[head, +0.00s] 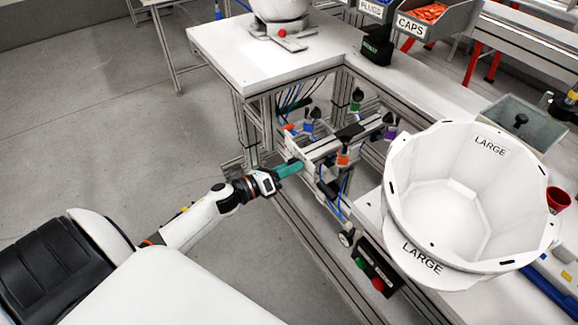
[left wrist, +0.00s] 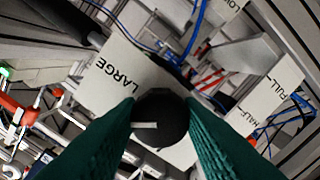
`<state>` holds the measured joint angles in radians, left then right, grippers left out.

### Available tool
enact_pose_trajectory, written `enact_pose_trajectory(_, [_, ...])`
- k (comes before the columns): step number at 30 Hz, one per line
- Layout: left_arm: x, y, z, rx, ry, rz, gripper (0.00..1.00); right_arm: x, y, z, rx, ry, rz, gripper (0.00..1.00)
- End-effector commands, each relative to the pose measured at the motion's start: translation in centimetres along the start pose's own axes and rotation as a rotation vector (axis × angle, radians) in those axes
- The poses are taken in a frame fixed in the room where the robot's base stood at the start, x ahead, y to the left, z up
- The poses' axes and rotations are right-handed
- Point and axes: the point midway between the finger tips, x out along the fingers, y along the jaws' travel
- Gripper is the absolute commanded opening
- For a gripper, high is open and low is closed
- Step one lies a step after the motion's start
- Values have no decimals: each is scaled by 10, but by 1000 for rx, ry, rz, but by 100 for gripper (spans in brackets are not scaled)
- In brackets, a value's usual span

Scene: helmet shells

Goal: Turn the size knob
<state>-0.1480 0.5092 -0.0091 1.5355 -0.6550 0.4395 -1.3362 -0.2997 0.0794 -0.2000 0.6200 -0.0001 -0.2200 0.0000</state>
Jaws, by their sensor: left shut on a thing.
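The size knob (left wrist: 162,112) is a dark round knob with a white pointer mark, which points left in the left wrist view. It sits on a white plate (left wrist: 135,72) with the word LARGE at its upper left; the rest of the plate's lettering is hidden by my fingers. My left gripper (left wrist: 160,128) has its green fingers on both sides of the knob and is shut on it. In the head view the left gripper (head: 300,165) reaches the front of the fixture frame from the left, and the knob is hidden there. My right gripper is not in view.
A white helmet shell (head: 455,205) marked LARGE stands right of the fixture. Coloured clamps (head: 343,158) and blue hoses surround the fixture. Another plate (left wrist: 262,103), reading FULL and HALF, lies right of the knob. A box (head: 377,275) with green and red buttons sits below. Floor at left is free.

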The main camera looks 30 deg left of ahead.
Motion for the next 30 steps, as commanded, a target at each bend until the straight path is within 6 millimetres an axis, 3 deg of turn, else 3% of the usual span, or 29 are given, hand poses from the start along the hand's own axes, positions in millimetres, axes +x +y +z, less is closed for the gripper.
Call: enact_pose_trajectory(30, [0, 1, -2, -965, 0, -2, 11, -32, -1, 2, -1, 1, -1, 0])
